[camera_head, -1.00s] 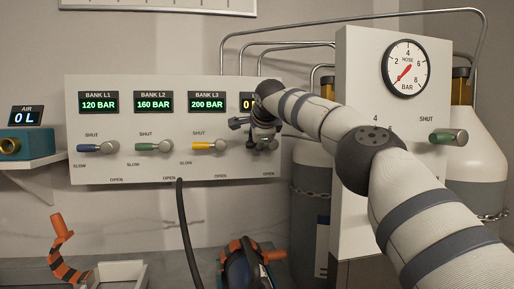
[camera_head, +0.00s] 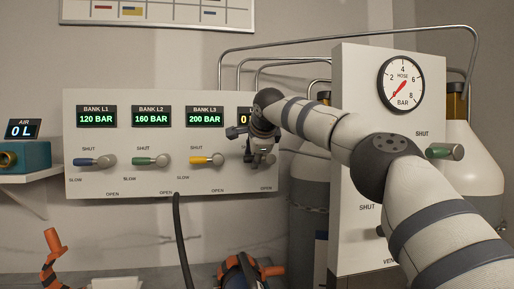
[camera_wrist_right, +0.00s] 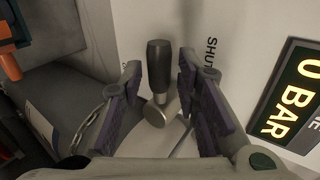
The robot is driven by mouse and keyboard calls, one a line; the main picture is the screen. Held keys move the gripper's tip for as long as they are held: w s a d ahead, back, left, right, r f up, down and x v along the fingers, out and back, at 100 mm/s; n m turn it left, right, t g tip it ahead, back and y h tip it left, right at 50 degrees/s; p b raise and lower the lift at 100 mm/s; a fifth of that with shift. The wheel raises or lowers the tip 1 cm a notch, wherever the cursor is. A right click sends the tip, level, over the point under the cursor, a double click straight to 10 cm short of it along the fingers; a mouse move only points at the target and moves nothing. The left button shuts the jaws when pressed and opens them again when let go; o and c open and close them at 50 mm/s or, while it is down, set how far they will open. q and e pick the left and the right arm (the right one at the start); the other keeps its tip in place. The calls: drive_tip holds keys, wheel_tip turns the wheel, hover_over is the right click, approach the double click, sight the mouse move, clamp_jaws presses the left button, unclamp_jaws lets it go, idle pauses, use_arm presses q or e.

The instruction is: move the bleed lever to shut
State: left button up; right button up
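The lever at my right gripper, which I take for the bleed lever (camera_wrist_right: 160,65), has a dark handle on a metal hub. No name for it is readable. In the right wrist view its handle points up the picture, with the word SHUT to its right. My right gripper (camera_wrist_right: 160,72) is open, one finger on each side of the lever, with visible gaps. In the head view my right gripper (camera_head: 252,142) is at the right end of the valve panel (camera_head: 130,184) and mostly hides this lever. My left gripper is not in view.
Levers with blue (camera_head: 88,162), green (camera_head: 145,161) and yellow (camera_head: 201,160) handles sit left on the panel. A gauge box (camera_head: 350,120) with a green-handled lever (camera_head: 440,152) stands at right, partly behind my arm. A black hose (camera_head: 178,225) hangs below the panel.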

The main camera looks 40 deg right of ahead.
drive_tip(key=v, duration=1)
